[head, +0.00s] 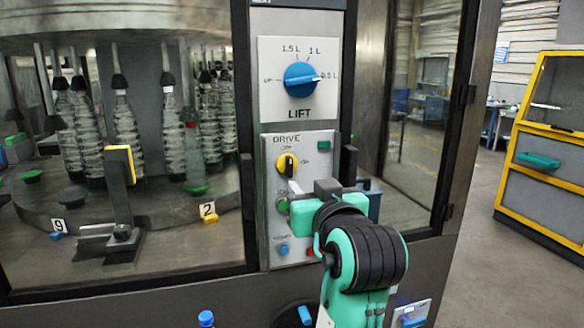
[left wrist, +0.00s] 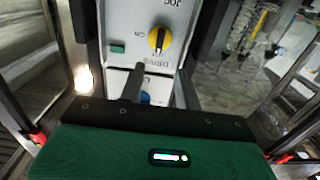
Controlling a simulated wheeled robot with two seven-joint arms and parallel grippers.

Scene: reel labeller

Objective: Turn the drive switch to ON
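The drive switch (head: 287,164) is a round yellow knob with a black bar, on the grey DRIVE panel. It also shows in the left wrist view (left wrist: 158,40). Its bar stands about upright, across the direction of the ON label on its right in the head view. My left gripper (head: 308,187) is in front of the panel, just below and right of the knob. In the left wrist view its two fingers (left wrist: 160,87) are apart with nothing held between them. The knob is not between the fingers. My right gripper is in neither view.
The blue LIFT dial (head: 300,79) is above the drive switch. A green button (head: 283,205) and a small blue button (head: 283,250) are lower on the panel. Glass panes flank the panel, with bottles behind the left one. A yellow-framed cabinet (head: 547,150) stands at right.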

